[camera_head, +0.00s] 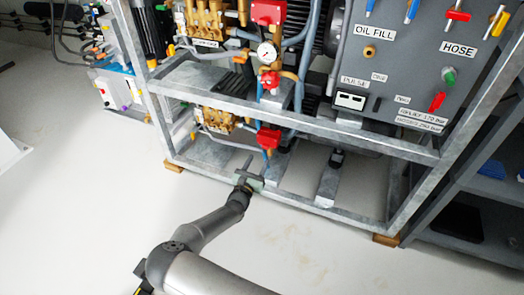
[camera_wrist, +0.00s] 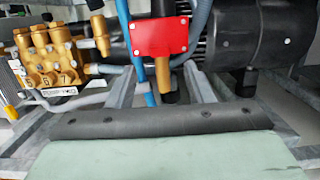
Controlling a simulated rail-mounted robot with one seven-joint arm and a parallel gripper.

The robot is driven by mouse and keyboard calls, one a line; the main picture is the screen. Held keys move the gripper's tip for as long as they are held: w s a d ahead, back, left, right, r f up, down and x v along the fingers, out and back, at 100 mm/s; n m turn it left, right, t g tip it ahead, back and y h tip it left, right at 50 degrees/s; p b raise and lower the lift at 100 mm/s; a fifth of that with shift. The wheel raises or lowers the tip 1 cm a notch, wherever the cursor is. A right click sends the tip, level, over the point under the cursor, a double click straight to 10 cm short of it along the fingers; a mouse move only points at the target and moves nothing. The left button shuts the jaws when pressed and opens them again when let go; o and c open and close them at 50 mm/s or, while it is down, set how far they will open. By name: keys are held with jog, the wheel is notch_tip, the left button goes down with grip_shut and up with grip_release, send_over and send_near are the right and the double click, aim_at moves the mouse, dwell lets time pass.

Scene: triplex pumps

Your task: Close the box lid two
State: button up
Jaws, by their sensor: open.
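I cannot make out a box lid marked two in either view. My gripper (camera_head: 256,170) is at the lower front rail of the pump frame in the head view, open and with nothing seen between its fingers. In the wrist view my gripper (camera_wrist: 164,88) shows two grey fingers apart, pointing into the frame. A red block with a flat screwed face (camera_wrist: 160,37) is just beyond them. A red part (camera_head: 269,138) also shows above my gripper in the head view. A grey control box (camera_head: 395,70) labelled OIL FILL and HOSE stands on the frame at upper right; its front looks shut.
The galvanised frame (camera_head: 330,138) has rails close around my gripper. A brass pump head (camera_wrist: 50,58) is left in the wrist view, with a blue hose (camera_wrist: 133,45) and a black motor (camera_wrist: 268,35) nearby. The pale floor (camera_head: 90,200) in front is clear.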

jog(key=p+v, duration=0.2)
jog(key=v, duration=0.9)
jog(key=shift+p, duration=0.4)
jog(key=s+d+r+m+g+h+p, duration=0.35)
jog(key=d+r+m+g+p, duration=0.55)
jog(key=r, duration=0.5)
jog(key=s+d+r+m+g+h+p, duration=0.2)
jog(key=s+d+r+m+g+p, duration=0.3)
jog(key=d+r+m+g, duration=0.7)
jog(key=s+d+r+m+t+y+p, duration=0.1)
jog(key=s+r+m+y+p, duration=0.2)
jog(key=r, duration=0.9)
jog(key=s+d+r+m+t+y+p, duration=0.1)
jog(key=s+r+m+y+p, duration=0.3)
jog(key=s+r+p, duration=0.6)
jog(key=s+r+m+y+p, duration=0.4)
jog(key=s+r+p, duration=0.2)
jog(key=r, duration=1)
jog(key=shift+s+d+t+y+p, duration=0.15)
jog(key=shift+d+t+y+p, duration=0.2)
jog(key=shift+d+t+p, duration=0.1)
